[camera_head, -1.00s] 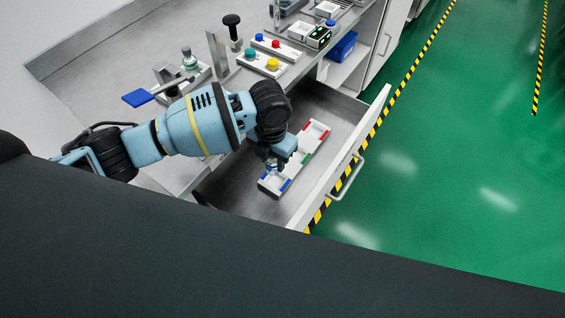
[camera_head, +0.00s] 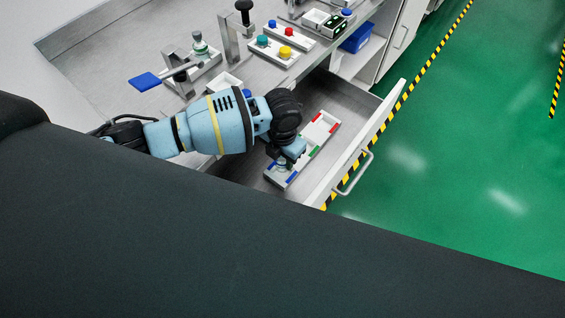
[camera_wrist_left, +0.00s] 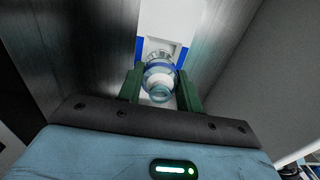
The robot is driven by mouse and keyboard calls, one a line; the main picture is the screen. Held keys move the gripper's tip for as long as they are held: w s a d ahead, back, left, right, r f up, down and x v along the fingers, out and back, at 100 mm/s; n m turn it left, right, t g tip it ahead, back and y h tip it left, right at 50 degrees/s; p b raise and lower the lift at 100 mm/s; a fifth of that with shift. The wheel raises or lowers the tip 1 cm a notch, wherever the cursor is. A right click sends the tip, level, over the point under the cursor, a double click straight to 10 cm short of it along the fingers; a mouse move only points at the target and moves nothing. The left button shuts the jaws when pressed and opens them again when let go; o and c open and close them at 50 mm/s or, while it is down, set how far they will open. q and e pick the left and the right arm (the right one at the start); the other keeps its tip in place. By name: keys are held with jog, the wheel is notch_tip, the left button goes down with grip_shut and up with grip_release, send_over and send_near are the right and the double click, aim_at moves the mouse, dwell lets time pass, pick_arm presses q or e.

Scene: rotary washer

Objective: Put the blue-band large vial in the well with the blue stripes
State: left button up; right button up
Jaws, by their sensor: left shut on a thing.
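My left gripper (camera_head: 283,163) is over the blue-striped end of a white tray in the open drawer. In the left wrist view its two green fingers (camera_wrist_left: 160,88) are shut on a clear large vial (camera_wrist_left: 160,76). The tray (camera_head: 324,128) has wells marked by red, green and blue stripes. The well with the blue stripes (camera_wrist_left: 162,45) shows just beyond the vial, a blue stripe on each side. Whether the vial's base is inside the well or above it, I cannot tell. My right gripper is not in view.
The drawer front (camera_head: 366,135) and its side walls stand close around the tray. The worktop carries a button panel (camera_head: 275,50), a stand with a black knob (camera_head: 244,12) and a device with a blue paddle (camera_head: 145,81). A blue bin (camera_head: 357,37) sits farther back.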

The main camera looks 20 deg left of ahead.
aim_at(282, 163)
pick_arm(q)
jog(key=shift+f, duration=1.8)
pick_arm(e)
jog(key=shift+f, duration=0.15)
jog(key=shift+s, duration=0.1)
pick_arm(q)
jog(key=shift+f, duration=0.2)
jog(key=o, duration=1)
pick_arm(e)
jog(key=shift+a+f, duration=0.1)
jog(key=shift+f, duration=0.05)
pick_arm(q)
jog(key=shift+r, duration=0.35)
notch_tip(282, 163, up, 11)
jog(key=shift+f+p, duration=0.1)
jog(key=shift+p, duration=0.3)
jog(key=shift+r, duration=0.45)
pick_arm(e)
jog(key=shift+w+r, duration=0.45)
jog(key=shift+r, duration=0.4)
